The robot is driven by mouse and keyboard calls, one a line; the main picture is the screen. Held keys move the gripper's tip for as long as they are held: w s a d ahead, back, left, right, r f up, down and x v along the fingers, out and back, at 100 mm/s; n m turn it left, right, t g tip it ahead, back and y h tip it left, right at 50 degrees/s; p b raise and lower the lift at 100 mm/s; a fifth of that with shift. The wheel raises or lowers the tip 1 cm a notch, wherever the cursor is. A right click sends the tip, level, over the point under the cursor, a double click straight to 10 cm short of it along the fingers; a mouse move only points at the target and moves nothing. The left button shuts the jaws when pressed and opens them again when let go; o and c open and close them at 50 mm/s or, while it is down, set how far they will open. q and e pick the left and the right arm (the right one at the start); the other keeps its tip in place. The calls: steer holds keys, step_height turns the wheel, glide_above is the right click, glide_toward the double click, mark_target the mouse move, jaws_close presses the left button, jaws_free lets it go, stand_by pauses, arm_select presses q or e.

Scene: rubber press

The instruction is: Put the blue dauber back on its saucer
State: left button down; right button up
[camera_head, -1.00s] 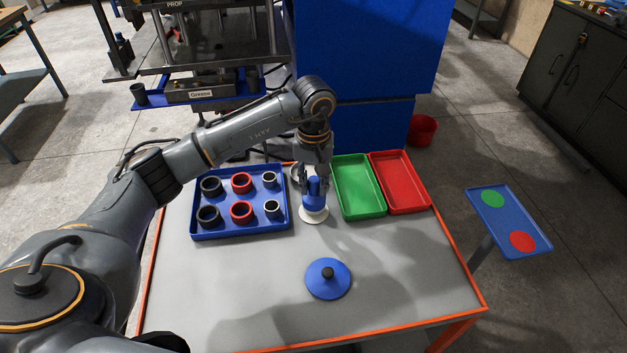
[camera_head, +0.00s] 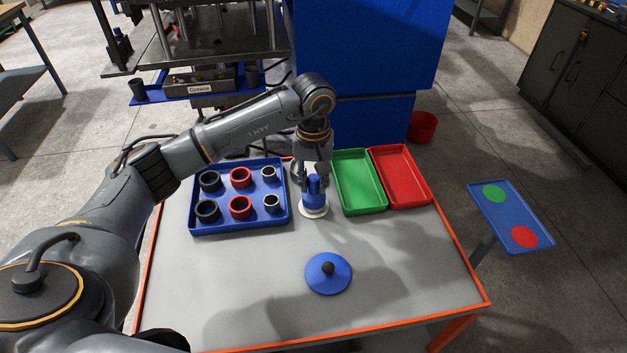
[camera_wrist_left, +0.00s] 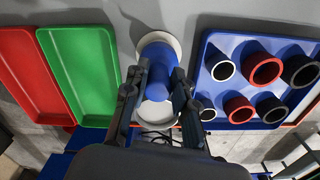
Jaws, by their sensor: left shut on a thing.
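The blue dauber (camera_head: 314,200) stands about upright at the back middle of the table, with its narrow handle up. A white saucer (camera_head: 315,214) shows around its foot; I cannot tell whether the foot touches it. My left gripper (camera_head: 314,180) comes from above and is shut on the dauber's handle. In the left wrist view the dauber (camera_wrist_left: 160,60) lies between my fingers (camera_wrist_left: 155,90), with the white saucer (camera_wrist_left: 172,40) past its wide end. My right gripper is not in view.
A blue tray (camera_head: 222,218) with several rings stands left of the dauber. A green tray (camera_head: 362,198) and a red tray (camera_head: 403,187) stand right.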

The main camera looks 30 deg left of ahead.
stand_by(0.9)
arm_select(q)
steer(key=shift+f+b, duration=0.2)
steer(key=shift+b, duration=0.35)
steer(key=c, duration=0.5)
jaws_free()
steer(key=shift+r+p, duration=1.65)
steer(key=shift+r, duration=1.9)
